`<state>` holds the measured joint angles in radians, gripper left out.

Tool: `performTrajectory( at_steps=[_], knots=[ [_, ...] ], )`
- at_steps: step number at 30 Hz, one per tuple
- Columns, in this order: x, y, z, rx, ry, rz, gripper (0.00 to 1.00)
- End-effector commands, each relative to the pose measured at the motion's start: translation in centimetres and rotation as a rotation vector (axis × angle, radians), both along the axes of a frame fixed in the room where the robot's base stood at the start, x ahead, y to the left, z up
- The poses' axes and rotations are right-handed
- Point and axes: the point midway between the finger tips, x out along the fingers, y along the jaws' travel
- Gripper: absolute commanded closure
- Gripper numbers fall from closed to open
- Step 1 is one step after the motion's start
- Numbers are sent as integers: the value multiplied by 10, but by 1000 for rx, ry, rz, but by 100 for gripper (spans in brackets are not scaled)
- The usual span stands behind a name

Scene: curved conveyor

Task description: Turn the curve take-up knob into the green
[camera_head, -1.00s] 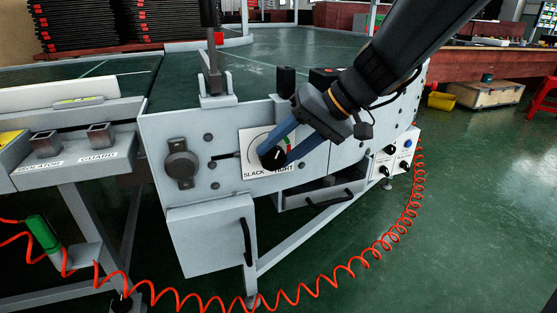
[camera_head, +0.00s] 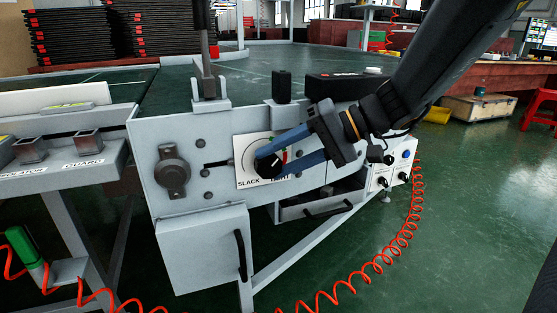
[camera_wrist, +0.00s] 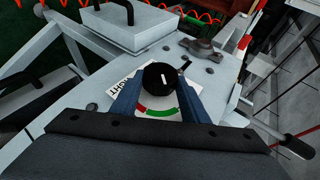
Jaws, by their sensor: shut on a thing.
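The black take-up knob (camera_head: 269,165) sits on a white dial plate (camera_head: 246,151) marked SLACK at the left, on the grey side panel of the conveyor. My gripper (camera_head: 272,163) reaches in from the right, its two blue fingers shut on the knob from either side. In the wrist view the knob (camera_wrist: 160,83) is between the fingers, and a white pointer line shows on its face. The dial's green band (camera_wrist: 163,113) and a red band at its left end show beside the knob. The pointer's exact reading against the bands is hard to tell.
A round dark fitting (camera_head: 172,172) is left of the dial. A grey box with a black handle (camera_head: 239,255) hangs below. A small control box (camera_head: 393,170) is at the right.

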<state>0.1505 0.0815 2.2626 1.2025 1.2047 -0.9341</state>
Motion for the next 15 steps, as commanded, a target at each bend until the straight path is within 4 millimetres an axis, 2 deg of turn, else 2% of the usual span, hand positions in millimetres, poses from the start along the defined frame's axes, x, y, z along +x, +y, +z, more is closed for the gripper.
performTrajectory(
  at_steps=[4,5,7,15],
  knots=[
    [-1,0,-1,-1,2,1,82],
    [-1,0,-1,-1,2,1,54],
    [0,0,-1,-1,2,1,42],
    [0,0,0,-1,1,1,40]
  ],
)
